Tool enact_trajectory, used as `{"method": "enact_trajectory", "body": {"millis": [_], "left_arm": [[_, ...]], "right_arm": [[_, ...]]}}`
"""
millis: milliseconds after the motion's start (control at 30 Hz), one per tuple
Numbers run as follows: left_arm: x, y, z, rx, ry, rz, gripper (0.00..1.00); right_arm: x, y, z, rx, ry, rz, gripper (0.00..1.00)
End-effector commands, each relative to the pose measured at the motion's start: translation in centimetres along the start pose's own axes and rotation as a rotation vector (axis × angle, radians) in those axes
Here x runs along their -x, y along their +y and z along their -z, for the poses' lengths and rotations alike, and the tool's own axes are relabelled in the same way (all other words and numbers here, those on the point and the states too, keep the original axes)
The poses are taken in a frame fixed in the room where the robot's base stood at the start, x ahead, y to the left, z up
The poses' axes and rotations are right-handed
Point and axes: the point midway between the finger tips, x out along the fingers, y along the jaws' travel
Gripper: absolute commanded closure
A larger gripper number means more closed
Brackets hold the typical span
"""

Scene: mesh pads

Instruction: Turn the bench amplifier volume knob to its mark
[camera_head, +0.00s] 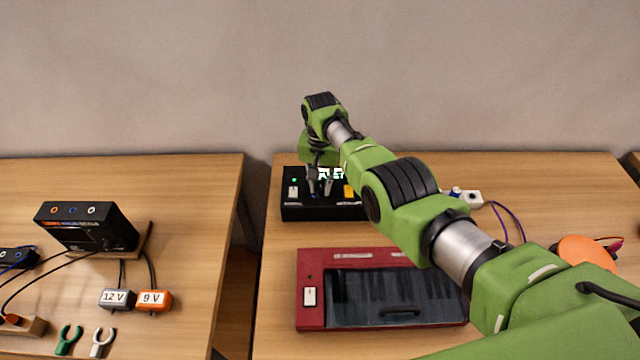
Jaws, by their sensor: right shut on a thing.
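The bench amplifier (298,212) is a black box with a green light, a white switch, a lit display and a yellow part, near the back of the right table. My right gripper (319,190) points down onto its top and is shut on the volume knob, which the fingers mostly hide. The knob's mark cannot be made out. My right arm covers the amplifier's right end. My left gripper is not in view.
A red keyboard (312,318) lies in front of the amplifier, partly under my arm. A white block (471,199) with wires and an orange disc (584,250) are to the right. The left table holds a black meter (85,225), 12 V (117,299) and 9 V (154,300) adapters.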

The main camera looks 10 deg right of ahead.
Motion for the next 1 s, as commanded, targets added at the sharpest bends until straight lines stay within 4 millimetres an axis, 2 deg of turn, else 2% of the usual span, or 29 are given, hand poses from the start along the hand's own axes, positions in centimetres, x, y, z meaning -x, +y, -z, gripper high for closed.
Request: {"method": "enact_trajectory", "body": {"millis": [400, 1000], "left_arm": [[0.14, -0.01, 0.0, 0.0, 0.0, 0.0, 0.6], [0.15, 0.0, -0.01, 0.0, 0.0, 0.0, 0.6]], "right_arm": [[0.17, -0.03, 0.13, -0.209, 0.004, 0.002, 1.0], [0.18, -0.03, 0.16, -0.244, 0.005, 0.003, 1.0]]}}
